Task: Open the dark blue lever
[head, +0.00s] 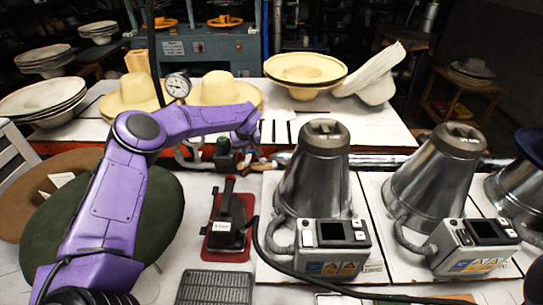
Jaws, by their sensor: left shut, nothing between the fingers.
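My purple left arm reaches in from the left and bends toward the pipework behind the nearest metal cone. My left gripper (247,148) is at the end of it, small in the picture, shut and empty, close to the pipe fittings (262,165). I cannot make out a dark blue lever for certain; it may be hidden by the gripper or too small to tell. A dark green valve part (222,150) sits just left of the gripper. I cannot tell whether the gripper touches any fitting. My right gripper is not in view.
Metal cones (313,175) with control boxes (332,245) stand at the right. A black iron (229,217) rests on a red mat (228,250). A green hat (160,212) lies under my arm. A pressure gauge (178,84) and straw hats (222,90) are behind.

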